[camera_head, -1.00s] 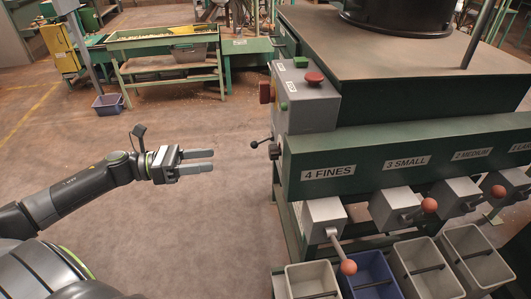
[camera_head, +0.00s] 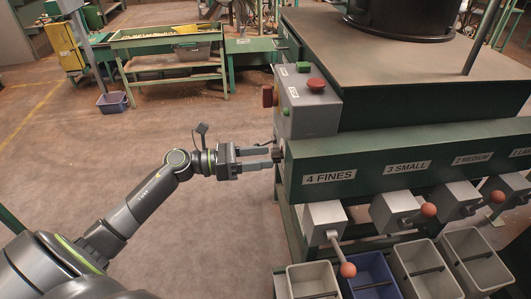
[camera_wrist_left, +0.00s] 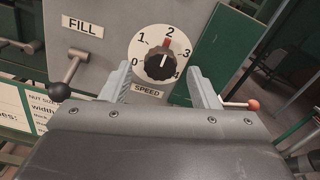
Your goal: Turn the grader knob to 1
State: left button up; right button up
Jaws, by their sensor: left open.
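The grader knob (camera_wrist_left: 160,65) is a round black knob with a red pointer on a white dial (camera_wrist_left: 139,55), numbered 0 to 4 and labelled SPEED. In the left wrist view its pointer is at about 2. In the head view the knob (camera_head: 277,154) shows only as a small dark piece on the side of the green machine. My left gripper (camera_head: 268,157) is open, its fingers pointing at the knob. In the left wrist view its two fingers (camera_wrist_left: 160,77) stand on either side of the knob, and I see no contact. My right gripper is not in view.
A lever with a black ball (camera_wrist_left: 60,91) by the FILL label is left of the dial. An orange-tipped lever (camera_wrist_left: 253,104) is at the right. A grey control box (camera_head: 308,105) stands above the knob. Bins (camera_head: 312,279) stand below the machine. Open floor lies left of it.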

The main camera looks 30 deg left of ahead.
pick_arm(q)
jog(key=shift+x, duration=0.8)
jog(key=c, duration=1)
jog(key=shift+o, duration=0.2)
